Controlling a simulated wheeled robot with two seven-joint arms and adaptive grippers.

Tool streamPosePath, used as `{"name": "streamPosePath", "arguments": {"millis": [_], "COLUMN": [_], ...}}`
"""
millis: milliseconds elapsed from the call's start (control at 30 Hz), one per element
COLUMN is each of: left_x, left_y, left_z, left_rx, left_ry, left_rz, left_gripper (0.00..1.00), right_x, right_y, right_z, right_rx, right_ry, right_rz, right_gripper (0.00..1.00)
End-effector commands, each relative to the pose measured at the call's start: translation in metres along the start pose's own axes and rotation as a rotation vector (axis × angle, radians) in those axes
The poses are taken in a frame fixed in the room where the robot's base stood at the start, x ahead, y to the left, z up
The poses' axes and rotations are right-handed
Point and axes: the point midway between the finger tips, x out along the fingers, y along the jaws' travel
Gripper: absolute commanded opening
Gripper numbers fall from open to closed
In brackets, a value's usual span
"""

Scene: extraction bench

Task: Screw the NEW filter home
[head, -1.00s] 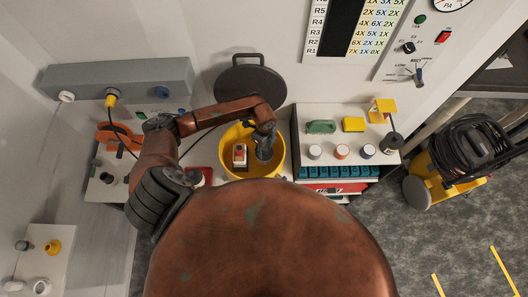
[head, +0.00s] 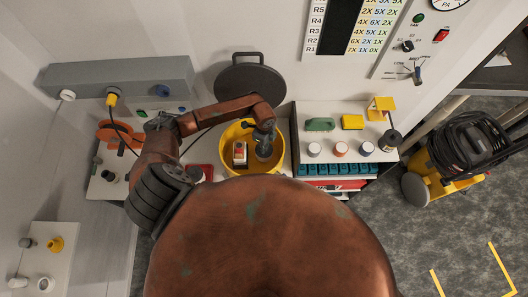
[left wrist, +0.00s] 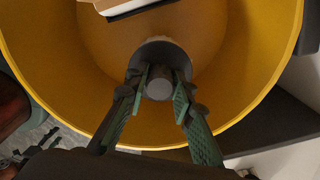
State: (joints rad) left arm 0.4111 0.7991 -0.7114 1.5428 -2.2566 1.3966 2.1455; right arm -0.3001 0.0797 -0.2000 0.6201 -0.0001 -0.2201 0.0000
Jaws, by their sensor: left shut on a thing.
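My left gripper (head: 265,139) reaches down into a yellow round tub (head: 227,136). In the left wrist view the gripper's green fingers (left wrist: 163,91) are shut on a grey cylindrical stub (left wrist: 159,83). The stub stands in the middle of a wider grey round part (left wrist: 158,50) at the tub's bottom. I take this part to be the filter, but no label shows. Whether it is fully seated cannot be told. The tub's yellow wall (left wrist: 250,60) surrounds the fingers. My right gripper is not in view.
A red and white box (head: 240,152) is in the tub, left of the gripper. A black round lid (head: 240,86) stands behind the tub. A shelf unit at right holds a green handle (head: 320,124), a yellow block (head: 352,122) and several jars. A yellow hose reel (head: 440,170) is on the floor.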

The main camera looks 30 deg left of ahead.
Motion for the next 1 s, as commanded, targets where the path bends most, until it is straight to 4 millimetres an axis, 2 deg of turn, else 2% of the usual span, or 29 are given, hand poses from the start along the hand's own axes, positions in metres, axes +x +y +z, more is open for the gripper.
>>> {"name": "streamPosePath", "arguments": {"millis": [167, 267, 1000], "left_x": [0.000, 0.001, 0.005], "left_y": [-0.001, -0.001, -0.001], "left_z": [0.000, 0.001, 0.001], "left_rx": [0.017, 0.119, 1.330], "left_ry": [0.000, -0.001, -0.003], "left_rz": [-0.001, -0.002, 0.000], "left_gripper": [0.00, 0.00, 0.00], "right_x": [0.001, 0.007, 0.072], "right_y": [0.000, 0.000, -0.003], "right_z": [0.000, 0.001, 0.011], "right_rx": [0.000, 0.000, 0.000], "right_ry": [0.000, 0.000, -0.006], "right_rz": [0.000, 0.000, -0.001], "right_gripper": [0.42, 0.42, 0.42]}}
